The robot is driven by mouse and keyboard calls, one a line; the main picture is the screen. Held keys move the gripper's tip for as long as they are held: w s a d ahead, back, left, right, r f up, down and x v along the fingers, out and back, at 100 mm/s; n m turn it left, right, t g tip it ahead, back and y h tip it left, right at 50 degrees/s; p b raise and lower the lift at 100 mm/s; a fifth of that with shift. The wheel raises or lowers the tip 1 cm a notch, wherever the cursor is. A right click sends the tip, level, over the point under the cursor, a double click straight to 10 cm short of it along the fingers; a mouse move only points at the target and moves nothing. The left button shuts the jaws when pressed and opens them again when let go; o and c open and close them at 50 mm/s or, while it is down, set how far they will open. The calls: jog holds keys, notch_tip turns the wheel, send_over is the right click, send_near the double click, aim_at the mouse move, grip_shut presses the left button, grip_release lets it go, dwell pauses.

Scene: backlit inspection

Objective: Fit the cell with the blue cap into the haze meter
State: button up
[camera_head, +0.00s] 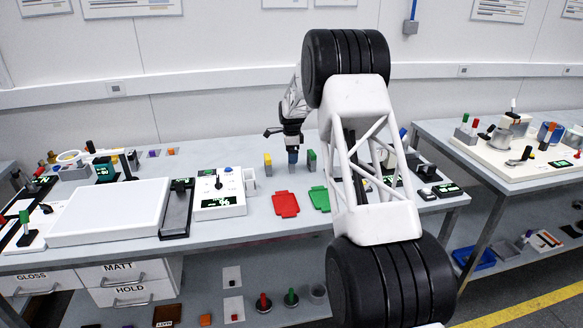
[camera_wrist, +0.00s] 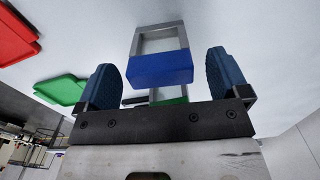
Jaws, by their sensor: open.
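The cell with the blue cap (camera_head: 293,157) stands on the table between a cell with a yellow cap (camera_head: 267,162) and a cell with a green cap (camera_head: 311,160). In the wrist view its blue cap (camera_wrist: 160,69) and clear grey-framed body lie between the fingers, with a gap on both sides. My gripper (camera_head: 292,147) is right above it in the head view; in the wrist view my gripper (camera_wrist: 164,82) is open and empty. A white instrument (camera_head: 219,193) with a blue knob and green display may be the haze meter; its label is unreadable.
A red tray (camera_head: 285,205) and a green tray (camera_head: 320,198) lie in front of the cells. My arm hides part of the table's right side.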

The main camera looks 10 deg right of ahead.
jog(key=shift+f, duration=0.3)
jog(key=shift+c, duration=0.2)
jog(key=c, duration=1.2)
jog(key=shift+c, duration=0.2)
jog(key=shift+r, duration=1.65)
jog(key=shift+s+r, duration=0.15)
jog(key=shift+r, duration=0.05)
jog(key=s+r, duration=0.1)
jog(key=s, duration=1.4)
jog(key=shift+s+a+r, duration=0.15)
jog(key=shift+s+a, duration=0.15)
jog(key=shift+a, duration=0.15)
